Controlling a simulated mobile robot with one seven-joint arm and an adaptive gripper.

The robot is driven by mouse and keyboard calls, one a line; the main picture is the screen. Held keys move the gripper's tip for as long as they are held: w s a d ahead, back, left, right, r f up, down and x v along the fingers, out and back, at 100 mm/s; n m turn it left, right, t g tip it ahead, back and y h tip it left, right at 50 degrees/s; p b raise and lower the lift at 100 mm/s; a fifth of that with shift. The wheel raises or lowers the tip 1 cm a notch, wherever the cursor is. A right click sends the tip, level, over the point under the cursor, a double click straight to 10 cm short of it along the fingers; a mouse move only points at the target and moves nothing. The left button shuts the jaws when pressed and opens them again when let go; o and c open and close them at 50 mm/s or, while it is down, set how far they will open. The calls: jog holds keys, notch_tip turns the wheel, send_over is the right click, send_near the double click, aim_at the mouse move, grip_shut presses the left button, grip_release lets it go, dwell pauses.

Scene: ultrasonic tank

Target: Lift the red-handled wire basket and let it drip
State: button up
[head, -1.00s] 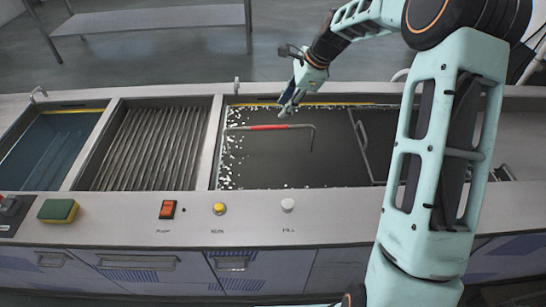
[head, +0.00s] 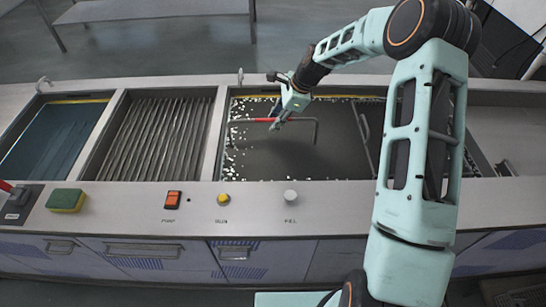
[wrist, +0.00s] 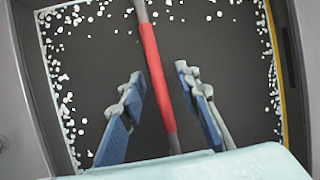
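The red-handled wire basket shows as a grey wire handle with a red grip (head: 265,120) above the dark tank (head: 250,165), whose edges are lined with white foam. The basket body is hidden in the dark liquid. My gripper (head: 277,124) is over the tank at the handle. In the wrist view, my gripper's blue fingers (wrist: 168,100) are open, one on each side of the red grip (wrist: 155,75). A gap shows between the grip and each finger. How far the fingertips are above or below the bar is hard to tell.
Left of the tank are a ribbed bay (head: 160,135) and a blue-water bay (head: 55,140). The front ledge carries a sponge (head: 67,200), an orange switch (head: 173,199), a yellow button (head: 223,199) and a white knob (head: 291,196). A wire frame (head: 364,135) stands at the tank's right.

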jog(key=shift+c, duration=0.4)
grip_shut()
jog(key=shift+w, duration=0.1)
jog(key=shift+r, duration=0.15)
notch_tip(320, 180, up, 22)
jog(key=p, duration=0.2)
dwell(0.8)
jog(key=shift+r, duration=0.1)
